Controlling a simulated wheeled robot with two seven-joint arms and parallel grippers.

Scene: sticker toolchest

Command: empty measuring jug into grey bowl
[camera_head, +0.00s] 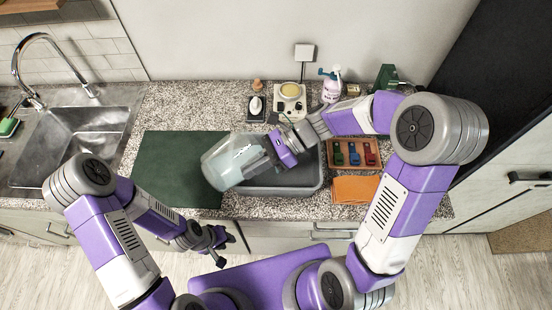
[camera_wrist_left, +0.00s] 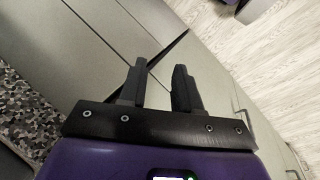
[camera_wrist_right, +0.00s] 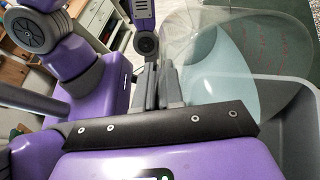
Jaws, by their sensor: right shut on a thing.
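The clear measuring jug (camera_head: 222,168) is tilted over to the left, with pale bluish liquid inside. It hangs over the left part of the grey bowl (camera_head: 290,188), a rectangular grey tub, and reaches past its left edge. The jug also shows in the right wrist view (camera_wrist_right: 215,75), with the grey bowl's wall (camera_wrist_right: 290,140) beneath. My right gripper (camera_head: 272,152) is shut on the jug at its right end; the exact grip point is hard to see. My left gripper (camera_head: 225,248) is open and empty, low in front of the counter; its fingers stand apart in the left wrist view (camera_wrist_left: 159,70).
A dark green mat (camera_head: 170,165) lies left of the bowl, beside the sink (camera_head: 85,135). Right of the bowl are a wooden tray (camera_head: 353,153) with coloured items and an orange cloth (camera_head: 354,189). A kitchen scale (camera_head: 290,103) and spray bottle (camera_head: 331,88) stand behind.

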